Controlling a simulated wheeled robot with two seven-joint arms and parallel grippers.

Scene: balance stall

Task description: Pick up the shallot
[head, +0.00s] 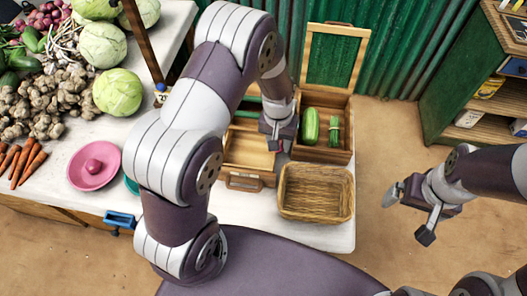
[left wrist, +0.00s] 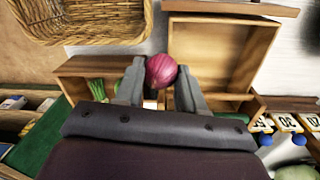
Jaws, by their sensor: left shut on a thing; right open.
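The shallot (left wrist: 161,70) is a purple-red striped bulb in the left wrist view. My left gripper (left wrist: 160,84) is shut on it, with a grey finger on each side. In the head view my left gripper (head: 279,143) is above the border between the open wooden tray and the lidded wooden box, and only a small reddish bit shows at its tips. A similar pinkish bulb (head: 93,165) lies in a pink plate (head: 76,180) at the left. My right gripper (head: 408,214) is open and empty, off the table's right side.
The open wooden box (head: 325,154) holds a green cucumber-like vegetable (head: 310,125) and a green bundle (head: 334,130). An empty wicker basket (head: 316,214) stands in front of it, beside the wooden tray (head: 243,180). Vegetables crowd the table's left side. A green shelf (head: 438,100) stands at the right.

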